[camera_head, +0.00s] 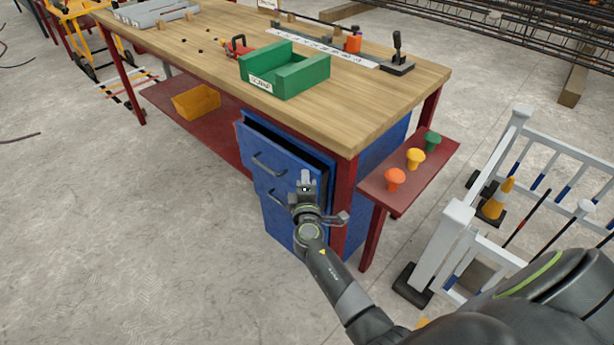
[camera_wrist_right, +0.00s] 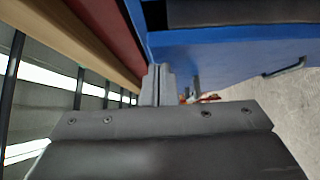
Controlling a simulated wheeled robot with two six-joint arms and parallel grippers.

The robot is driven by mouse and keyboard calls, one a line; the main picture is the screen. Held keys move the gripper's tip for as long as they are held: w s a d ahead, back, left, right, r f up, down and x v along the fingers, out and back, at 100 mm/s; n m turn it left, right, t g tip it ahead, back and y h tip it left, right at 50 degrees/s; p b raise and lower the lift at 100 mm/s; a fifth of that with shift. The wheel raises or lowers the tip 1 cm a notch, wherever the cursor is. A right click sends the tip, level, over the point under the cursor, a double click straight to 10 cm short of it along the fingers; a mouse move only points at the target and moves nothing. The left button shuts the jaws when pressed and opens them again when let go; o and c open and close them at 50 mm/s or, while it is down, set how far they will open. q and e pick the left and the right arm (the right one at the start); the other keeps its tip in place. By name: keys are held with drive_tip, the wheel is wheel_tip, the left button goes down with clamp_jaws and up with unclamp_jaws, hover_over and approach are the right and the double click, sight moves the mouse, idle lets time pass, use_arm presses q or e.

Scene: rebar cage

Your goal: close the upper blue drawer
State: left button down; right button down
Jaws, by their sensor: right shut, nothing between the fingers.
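The upper blue drawer (camera_head: 287,157) stands partly open under the workbench, with its dark inside showing above the front panel. Its handle (camera_head: 268,166) is on the left half of the front. My right gripper (camera_head: 306,178) is shut and empty at the right part of the drawer front, near the red bench leg. In the right wrist view the closed fingers (camera_wrist_right: 158,85) are close to the drawer's blue front (camera_wrist_right: 225,48). I cannot tell whether they touch it. The gripper hides part of the drawer front. My left gripper is not in view.
A lower blue drawer (camera_head: 283,208) sits below. The red bench leg (camera_head: 344,205) and a red side shelf (camera_head: 425,181) with orange, yellow and green knobs are to the right. A green bin (camera_head: 302,78) stands on the bench top.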

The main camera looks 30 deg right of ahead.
drive_tip(key=shift+r, duration=0.1)
